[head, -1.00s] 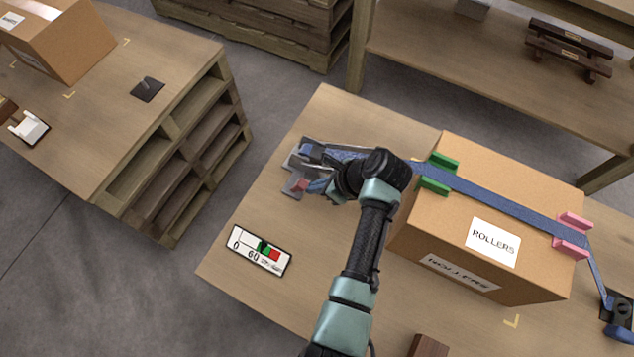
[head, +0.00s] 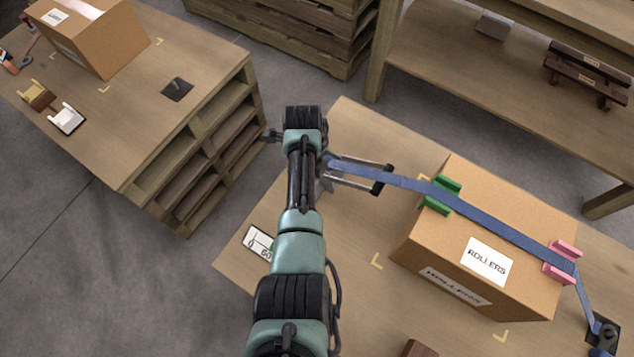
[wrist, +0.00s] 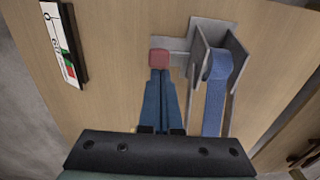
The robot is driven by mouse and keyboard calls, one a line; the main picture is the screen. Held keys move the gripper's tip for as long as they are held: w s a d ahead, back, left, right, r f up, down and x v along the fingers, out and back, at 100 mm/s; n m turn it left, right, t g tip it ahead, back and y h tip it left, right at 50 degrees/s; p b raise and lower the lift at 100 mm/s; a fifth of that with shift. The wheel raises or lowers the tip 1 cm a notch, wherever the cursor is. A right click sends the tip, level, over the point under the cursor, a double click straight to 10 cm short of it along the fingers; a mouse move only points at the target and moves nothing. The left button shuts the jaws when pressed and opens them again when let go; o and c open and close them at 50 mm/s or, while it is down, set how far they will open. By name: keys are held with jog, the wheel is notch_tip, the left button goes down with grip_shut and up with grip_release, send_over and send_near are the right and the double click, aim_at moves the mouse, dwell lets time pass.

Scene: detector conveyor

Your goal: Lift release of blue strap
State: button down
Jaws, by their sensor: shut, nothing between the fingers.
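The blue strap (head: 510,228) runs over the ROLLERS box (head: 455,250) and down to a grey metal ratchet (wrist: 215,42) at its left end. The ratchet's handle, with a dark end bar (head: 382,180), extends toward the box alongside the strap. A red tab (wrist: 159,57) sits on the ratchet's side arm. My gripper (wrist: 160,72) is shut and empty, its blue fingertips right at the red tab; I cannot tell whether they touch it. In the head view my arm hides the gripper and the tab.
A gauge card (wrist: 66,45) marked 0 and 60 lies beside the ratchet, partly behind my arm in the head view. Green (head: 443,195) and pink (head: 562,260) edge guards hold the strap on the box. A second buckle (head: 603,335) is at right. Another pallet table (head: 130,130) stands left.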

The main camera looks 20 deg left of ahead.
jog(key=shift+a+h, duration=0.35)
jog(key=shift+h, duration=0.15)
jog(key=shift+r+p, duration=0.7)
jog(key=shift+r, duration=0.1)
